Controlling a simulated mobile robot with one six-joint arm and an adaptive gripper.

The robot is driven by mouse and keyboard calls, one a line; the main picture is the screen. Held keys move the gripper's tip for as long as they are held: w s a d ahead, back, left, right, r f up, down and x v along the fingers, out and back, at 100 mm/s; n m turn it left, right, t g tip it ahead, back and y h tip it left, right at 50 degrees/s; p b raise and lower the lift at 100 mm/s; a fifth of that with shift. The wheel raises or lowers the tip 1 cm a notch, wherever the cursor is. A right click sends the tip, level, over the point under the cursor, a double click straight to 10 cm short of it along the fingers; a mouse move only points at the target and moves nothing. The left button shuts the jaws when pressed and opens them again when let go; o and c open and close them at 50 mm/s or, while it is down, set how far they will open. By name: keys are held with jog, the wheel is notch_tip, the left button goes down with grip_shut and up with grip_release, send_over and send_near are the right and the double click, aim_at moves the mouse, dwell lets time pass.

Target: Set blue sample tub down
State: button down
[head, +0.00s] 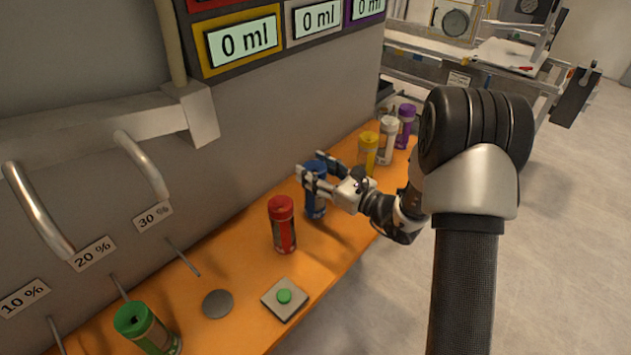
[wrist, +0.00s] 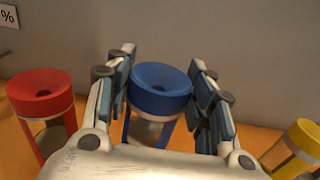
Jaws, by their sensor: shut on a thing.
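The blue sample tub (head: 315,203) stands upright at the orange bench, between the red tub and the yellow tub. My gripper (head: 318,176) reaches in from the right and is shut on the blue tub near its top. In the wrist view the blue tub's round lid (wrist: 160,90) sits between the two fingers (wrist: 163,100), which lie along its sides. The tub's base is near the bench top; I cannot tell for sure whether it touches.
A red tub (head: 282,225) stands close on the left. Yellow (head: 368,152), white (head: 387,140) and purple (head: 405,127) tubs stand behind on the right. A green tub (head: 147,329), a grey disc (head: 218,304) and a green button (head: 284,296) are nearer. The grey panel wall (head: 270,110) rises behind the orange bench (head: 235,262).

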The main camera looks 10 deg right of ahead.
notch_tip(320, 180, down, 3)
jog(key=shift+f+b, duration=0.1)
jog(key=shift+b, duration=0.2)
jog(key=c, duration=0.7)
grip_release()
jog(key=shift+f, duration=0.1)
jog(key=shift+c, duration=0.2)
